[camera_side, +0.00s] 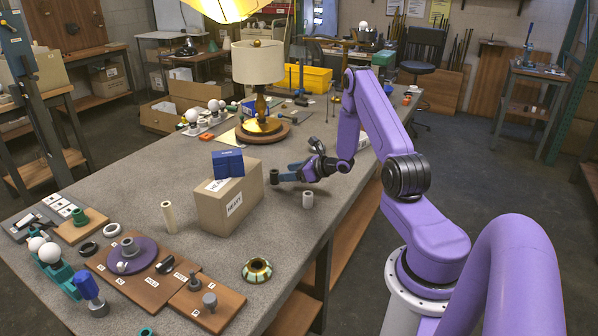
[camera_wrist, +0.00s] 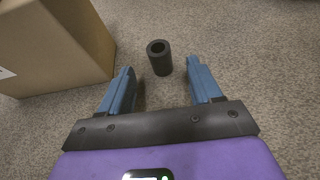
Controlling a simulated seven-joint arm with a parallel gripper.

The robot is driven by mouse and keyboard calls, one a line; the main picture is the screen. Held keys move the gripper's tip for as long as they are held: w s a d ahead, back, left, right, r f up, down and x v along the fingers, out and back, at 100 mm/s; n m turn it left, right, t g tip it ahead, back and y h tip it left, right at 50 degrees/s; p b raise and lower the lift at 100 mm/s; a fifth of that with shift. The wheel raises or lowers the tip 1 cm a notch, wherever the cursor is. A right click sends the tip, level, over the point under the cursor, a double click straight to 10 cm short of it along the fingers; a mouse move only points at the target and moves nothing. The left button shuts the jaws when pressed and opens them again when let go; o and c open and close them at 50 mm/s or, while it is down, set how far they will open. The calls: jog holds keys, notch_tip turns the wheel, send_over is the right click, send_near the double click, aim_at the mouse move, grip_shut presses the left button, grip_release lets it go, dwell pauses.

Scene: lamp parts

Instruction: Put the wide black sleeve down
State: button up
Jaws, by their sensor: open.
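The black sleeve (camera_side: 274,177) stands upright on the grey table, just right of the cardboard box in the side view. In the wrist view the sleeve (camera_wrist: 160,62) shows its open top and stands between and slightly past my fingertips, with a gap on each side. My gripper (camera_side: 285,174) is low over the table with its blue fingers pointing at the sleeve. In the wrist view my gripper (camera_wrist: 160,72) is open and holds nothing.
The cardboard box (camera_side: 229,203) with a blue block (camera_side: 228,163) on top stands close left of the sleeve. A pale short cylinder (camera_side: 308,199) stands in front of my gripper. A tan rod (camera_side: 169,217) and a patterned ring (camera_side: 257,270) are nearer. A lamp (camera_side: 259,65) stands behind.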

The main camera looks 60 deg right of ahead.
jog(key=shift+v, duration=1.85)
jog(key=shift+a, duration=0.1)
